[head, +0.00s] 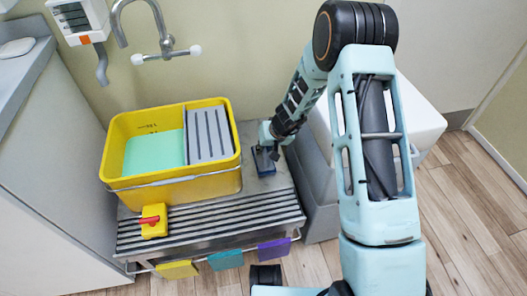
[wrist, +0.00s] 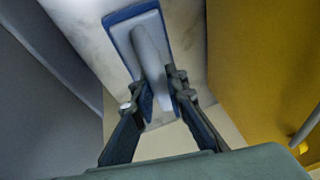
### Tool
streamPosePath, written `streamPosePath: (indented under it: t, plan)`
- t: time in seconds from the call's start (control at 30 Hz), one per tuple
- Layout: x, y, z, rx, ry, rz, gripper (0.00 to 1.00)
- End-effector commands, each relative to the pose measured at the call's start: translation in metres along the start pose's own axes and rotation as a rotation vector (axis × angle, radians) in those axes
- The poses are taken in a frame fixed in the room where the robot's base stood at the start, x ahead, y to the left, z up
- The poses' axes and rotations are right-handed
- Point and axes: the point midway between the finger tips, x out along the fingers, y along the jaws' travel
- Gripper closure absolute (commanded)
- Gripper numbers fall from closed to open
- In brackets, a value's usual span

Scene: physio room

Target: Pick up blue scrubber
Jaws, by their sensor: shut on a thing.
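The blue scrubber (head: 264,161) is on the metal bench, just right of the yellow tub. In the wrist view the scrubber (wrist: 122,38) shows a blue edge, a pale grey top and a raised grey grip. My gripper (head: 268,146) reaches down to it from above. In the wrist view my gripper (wrist: 160,97) has a dark finger on each side of the grip and is shut on it. I cannot tell whether the scrubber touches the bench or is slightly above it.
A yellow tub (head: 172,183) stands left of the scrubber, with a green panel and a grey ribbed board inside. A yellow scrubber with a red grip (head: 153,222) lies on the slatted bench front (head: 215,222). A grey bin (head: 318,180) stands close on the right. A tap (head: 165,45) is above.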

Motion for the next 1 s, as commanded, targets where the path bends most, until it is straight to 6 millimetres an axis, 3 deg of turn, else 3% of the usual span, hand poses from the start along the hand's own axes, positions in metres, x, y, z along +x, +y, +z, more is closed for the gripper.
streamPosePath:
  t: [0.23, 0.53, 0.7, 1.0]
  plan:
    - [-0.033, -0.007, -0.013, -0.003, 0.003, 0.001, 1.0]
    - [-0.105, -0.018, 0.013, -0.001, 0.005, 0.002, 1.0]
    - [-0.13, -0.019, 0.045, 0.002, 0.003, 0.001, 1.0]
    - [-0.161, -0.024, 0.074, -0.001, 0.003, 0.001, 1.0]
